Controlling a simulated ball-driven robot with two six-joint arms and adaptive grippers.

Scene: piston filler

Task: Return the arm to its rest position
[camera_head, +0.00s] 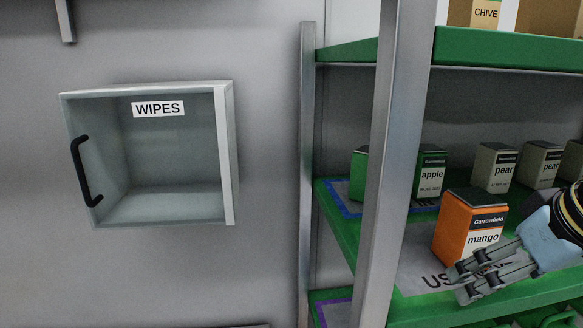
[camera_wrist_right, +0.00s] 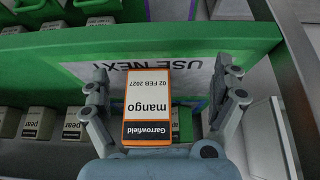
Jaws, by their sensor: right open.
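My right gripper (camera_head: 462,281) is open at the front of the green middle shelf, low in front of an orange mango carton (camera_head: 468,229). The carton stands upright on the shelf's "USE NEXT" label (camera_head: 418,270). In the right wrist view the mango carton (camera_wrist_right: 148,104) appears upside down between the two spread fingers of the right gripper (camera_wrist_right: 163,85), with a gap on its right side. Whether a finger touches its left side is hard to tell. My right arm comes in from the right edge. My left gripper does not show.
A metal shelf post (camera_head: 395,150) stands left of the carton. Green apple (camera_head: 431,172) and grey pear cartons (camera_head: 495,168) stand behind it. An upper green shelf (camera_head: 490,49) hangs above. A clear wipes box (camera_head: 160,155) with a black handle is on the left wall.

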